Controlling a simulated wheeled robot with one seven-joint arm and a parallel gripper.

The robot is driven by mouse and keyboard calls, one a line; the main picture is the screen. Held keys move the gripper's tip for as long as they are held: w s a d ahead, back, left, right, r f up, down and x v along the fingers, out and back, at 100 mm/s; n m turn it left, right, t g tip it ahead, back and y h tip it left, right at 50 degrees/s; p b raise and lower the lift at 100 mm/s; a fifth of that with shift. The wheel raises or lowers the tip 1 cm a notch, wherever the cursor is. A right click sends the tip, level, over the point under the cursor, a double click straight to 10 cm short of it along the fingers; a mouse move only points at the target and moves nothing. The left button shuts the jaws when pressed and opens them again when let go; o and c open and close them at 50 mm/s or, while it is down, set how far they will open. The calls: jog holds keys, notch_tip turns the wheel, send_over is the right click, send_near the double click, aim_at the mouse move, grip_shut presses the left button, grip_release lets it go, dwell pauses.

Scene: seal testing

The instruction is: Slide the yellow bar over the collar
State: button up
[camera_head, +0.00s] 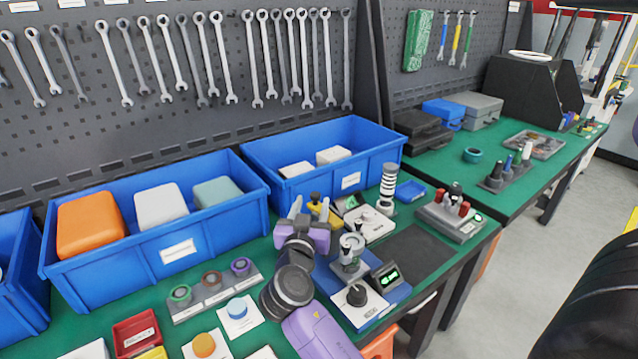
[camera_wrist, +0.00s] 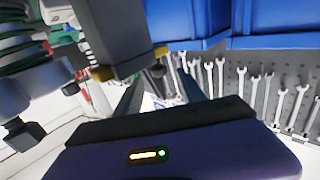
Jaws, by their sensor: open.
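My gripper (camera_head: 309,210) is purple with grey fingers, open, pointing away over the bench. A small yellow part with a black knob, apparently the yellow bar (camera_head: 318,209), shows just behind and between the fingers. I cannot tell whether they touch it. It sits at the left of a white-based fixture (camera_head: 372,228). In the wrist view a dark grey block (camera_wrist: 118,38) with yellow ends (camera_wrist: 103,73) is close at upper left. I cannot make out the collar for certain; my gripper and nearby parts may hide it.
A blue-based tester (camera_head: 393,300) with a metal cylinder and green-lit display stands right of my wrist. A striped column (camera_head: 387,188) rises behind. Blue bins (camera_head: 345,190) line the back. A seal holder (camera_head: 212,300) lies left. A dark mat (camera_head: 415,250) is clear at right.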

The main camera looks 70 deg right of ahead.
jog(key=shift+w+d+r, duration=0.1)
jog(key=shift+d, duration=0.55)
jog(key=p+x, duration=0.1)
jog(key=x, duration=0.5)
jog(key=shift+d+p, duration=0.3)
jog(key=shift+d, duration=0.05)
jog(key=shift+c, duration=0.2)
grip_shut()
jog(key=shift+a, duration=0.1)
dwell(0.4)
